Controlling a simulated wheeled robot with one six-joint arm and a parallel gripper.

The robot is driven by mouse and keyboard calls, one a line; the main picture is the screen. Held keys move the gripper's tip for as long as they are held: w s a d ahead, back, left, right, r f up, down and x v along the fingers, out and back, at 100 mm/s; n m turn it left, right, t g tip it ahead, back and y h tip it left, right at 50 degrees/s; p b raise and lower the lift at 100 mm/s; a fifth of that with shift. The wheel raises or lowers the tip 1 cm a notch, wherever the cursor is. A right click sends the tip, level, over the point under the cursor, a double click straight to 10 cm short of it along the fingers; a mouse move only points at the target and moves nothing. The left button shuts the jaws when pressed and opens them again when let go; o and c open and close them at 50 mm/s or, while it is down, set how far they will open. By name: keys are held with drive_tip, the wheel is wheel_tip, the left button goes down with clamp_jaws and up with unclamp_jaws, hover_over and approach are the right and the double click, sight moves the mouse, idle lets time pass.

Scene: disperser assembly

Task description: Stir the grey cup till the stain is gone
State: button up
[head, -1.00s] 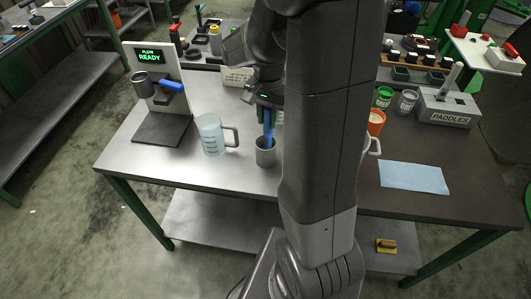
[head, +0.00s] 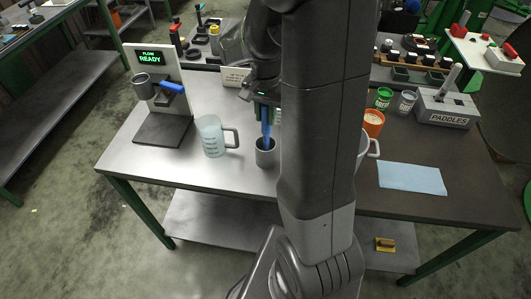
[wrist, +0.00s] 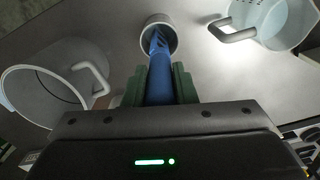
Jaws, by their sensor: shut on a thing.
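The grey cup (head: 265,158) stands on the table near its front edge. My gripper (head: 264,103) is above it, shut on a blue paddle (head: 266,130) that points down into the cup. In the wrist view, the paddle (wrist: 159,75) runs between my green fingers (wrist: 160,84) and its lower end is inside the cup's mouth (wrist: 158,22). The cup's inside is mostly hidden by the paddle and too small to show any stain.
A translucent measuring jug (head: 213,138) stands left of the cup. A second pale jug (head: 373,148) is partly hidden behind my arm. The flow stand (head: 160,95), orange cup (head: 373,124), paddle box (head: 443,107) and blue cloth (head: 411,178) are also on the table.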

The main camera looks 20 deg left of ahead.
drive_tip(key=shift+r+p, duration=2)
drive_tip(key=shift+r, duration=2.1)
